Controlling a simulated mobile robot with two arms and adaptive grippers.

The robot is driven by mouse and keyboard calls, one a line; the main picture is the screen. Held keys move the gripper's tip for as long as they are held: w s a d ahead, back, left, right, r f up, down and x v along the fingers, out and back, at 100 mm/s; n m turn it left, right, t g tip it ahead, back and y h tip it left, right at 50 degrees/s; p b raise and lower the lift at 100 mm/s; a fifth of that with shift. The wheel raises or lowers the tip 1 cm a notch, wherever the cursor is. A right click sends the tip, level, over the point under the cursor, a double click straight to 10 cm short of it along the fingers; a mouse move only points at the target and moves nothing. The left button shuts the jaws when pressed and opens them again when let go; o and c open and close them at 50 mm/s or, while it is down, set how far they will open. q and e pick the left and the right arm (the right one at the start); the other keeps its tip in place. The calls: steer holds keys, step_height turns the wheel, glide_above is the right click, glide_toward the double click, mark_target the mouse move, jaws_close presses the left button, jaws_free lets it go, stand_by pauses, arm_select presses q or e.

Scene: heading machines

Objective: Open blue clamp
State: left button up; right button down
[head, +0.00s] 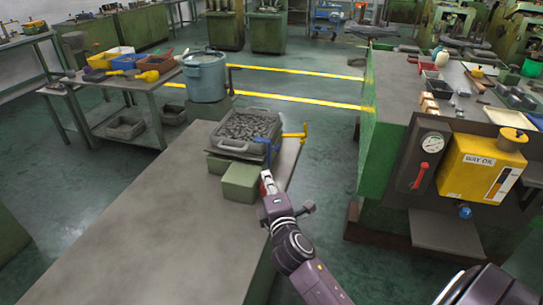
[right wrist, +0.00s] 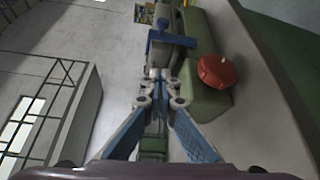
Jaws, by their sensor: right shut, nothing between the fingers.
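The blue clamp (head: 268,147) is at the right front corner of the grey tray of metal parts (head: 222,145), near the end of the workbench. In the right wrist view the blue clamp (right wrist: 168,40) shows as a T-shaped blue piece just beyond the fingertips. My right gripper (head: 266,176) is just in front of the clamp, its arm coming from the lower right. In the right wrist view my right gripper (right wrist: 162,82) has its fingertips together with nothing between them. I cannot tell whether it touches the clamp. My left gripper is not in view.
A green block (head: 240,182) sits by the tray's front, left of my gripper. A yellow handle-like piece (head: 294,135) juts out right of the clamp. A red knob (right wrist: 217,71) shows beside the fingers. The near bench top (head: 165,235) is clear.

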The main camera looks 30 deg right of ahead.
mark_target(270, 150)
steer(key=shift+d+f, duration=0.1)
steer(key=shift+d, duration=0.05)
steer(key=p+x, duration=0.1)
steer(key=x, duration=0.8)
steer(key=shift+w+d, duration=0.15)
steer(key=shift+w, duration=0.1)
steer(key=d+p, duration=0.2)
steer(key=d, duration=0.1)
steer(key=shift+w+r, duration=0.1)
steer(key=shift+r, duration=0.1)
steer(key=shift+d, duration=0.55)
steer(key=shift+f, duration=0.1)
